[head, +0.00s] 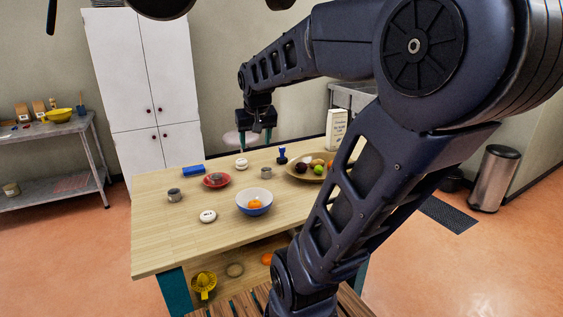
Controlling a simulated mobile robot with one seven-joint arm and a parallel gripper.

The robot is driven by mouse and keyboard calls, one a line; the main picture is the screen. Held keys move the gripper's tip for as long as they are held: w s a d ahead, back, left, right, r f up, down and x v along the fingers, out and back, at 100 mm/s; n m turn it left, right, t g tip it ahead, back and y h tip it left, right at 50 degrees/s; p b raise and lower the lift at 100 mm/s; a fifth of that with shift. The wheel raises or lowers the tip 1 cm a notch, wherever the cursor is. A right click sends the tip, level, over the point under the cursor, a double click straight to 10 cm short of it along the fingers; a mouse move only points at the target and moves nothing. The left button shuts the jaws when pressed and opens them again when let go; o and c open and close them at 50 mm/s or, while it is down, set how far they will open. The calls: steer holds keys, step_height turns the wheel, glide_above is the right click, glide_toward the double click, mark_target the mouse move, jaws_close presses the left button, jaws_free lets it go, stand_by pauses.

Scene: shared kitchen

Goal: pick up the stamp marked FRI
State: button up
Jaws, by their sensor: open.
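A small dark blue object with an upright handle, stamp-like in shape, (282,155) stands on the wooden table (160,240), towards the far side. It is too small to read any marking, so I cannot tell whether it says FRI. My gripper (254,142) hangs above the far part of the table, fingers pointing down, open and empty. In the picture it is up and left of the blue object, apart from it.
On the table are a blue-white bowl (267,197) with an orange fruit, a red dish (225,181), grey cups (174,195) (266,173), white round items (207,216) (241,164), a blue block (193,170), a fruit platter (297,174) and a carton (337,128). The front left is clear.

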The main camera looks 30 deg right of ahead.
steer(key=w+d+m, duration=0.2)
steer(key=w+d, duration=0.3)
steer(key=w, duration=0.8)
steer(key=m+g+h, duration=0.1)
steer(key=m+h, duration=0.1)
steer(key=m, duration=0.3)
glide_toward(282, 147)
steer(key=f, duration=0.1)
steer(key=x, duration=0.5)
steer(key=shift+w+d+f, duration=0.1)
steer(key=shift+w, duration=0.3)
steer(key=shift+s+x, duration=0.2)
steer(key=shift+x, duration=2.7)
steer(key=shift+c, duration=0.2)
jaws_close()
